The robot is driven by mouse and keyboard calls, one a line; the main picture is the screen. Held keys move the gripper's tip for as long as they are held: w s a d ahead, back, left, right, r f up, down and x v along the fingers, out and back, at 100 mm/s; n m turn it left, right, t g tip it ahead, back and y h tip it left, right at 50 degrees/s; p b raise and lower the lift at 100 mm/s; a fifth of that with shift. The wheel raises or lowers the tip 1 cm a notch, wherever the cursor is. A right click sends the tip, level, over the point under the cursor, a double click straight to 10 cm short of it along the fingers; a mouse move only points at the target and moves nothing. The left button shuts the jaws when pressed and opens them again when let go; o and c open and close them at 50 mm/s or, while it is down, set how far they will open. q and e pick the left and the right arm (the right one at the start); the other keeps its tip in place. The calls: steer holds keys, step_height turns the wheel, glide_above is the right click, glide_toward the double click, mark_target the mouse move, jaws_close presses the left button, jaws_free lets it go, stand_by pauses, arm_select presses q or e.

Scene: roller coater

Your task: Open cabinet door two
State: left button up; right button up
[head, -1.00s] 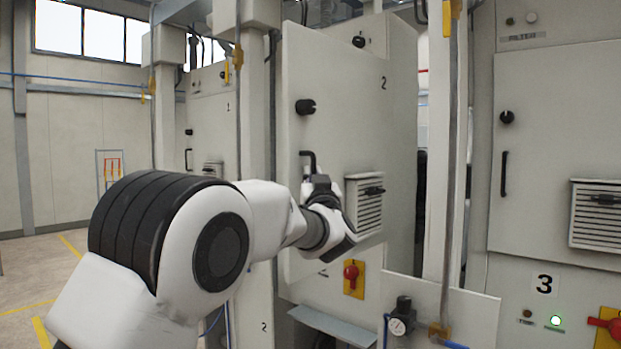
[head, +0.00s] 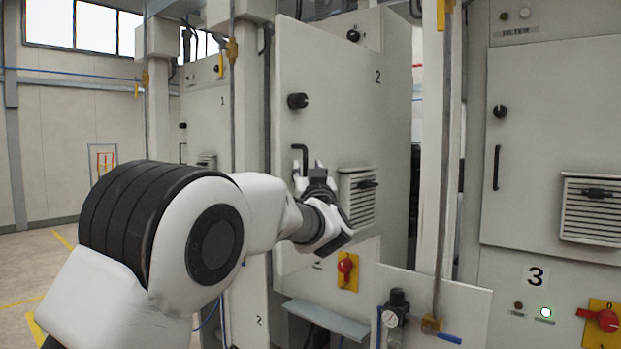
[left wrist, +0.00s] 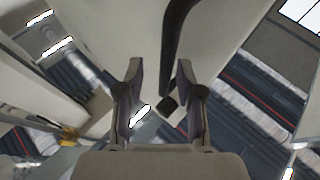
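Cabinet door two (head: 325,125) is a pale panel marked "2" in the head view. Its left edge seems to stand out from the cabinet, so it looks ajar. Its black handle (head: 300,152) is near that left edge, below a black knob (head: 298,100). My left gripper (head: 308,172) is at the lower end of the handle, fingers spread. In the left wrist view my left gripper (left wrist: 160,75) is open, and the dark handle (left wrist: 174,45) runs ahead of and between the fingertips, not clamped. Contact cannot be told. My right gripper is not in view.
A louvred vent (head: 360,198) is on the door just right of my gripper. A red switch (head: 346,266) is below. A post (head: 433,150) and cabinet three (head: 550,130) stand to the right. Floor is free at left.

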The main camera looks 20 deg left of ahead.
arm_select(q)
steer(key=v, duration=1.1)
steer(key=shift+s+d, duration=0.2)
steer(key=shift+s, duration=0.1)
steer(key=shift+a+f, duration=0.1)
steer(key=shift+f, duration=0.05)
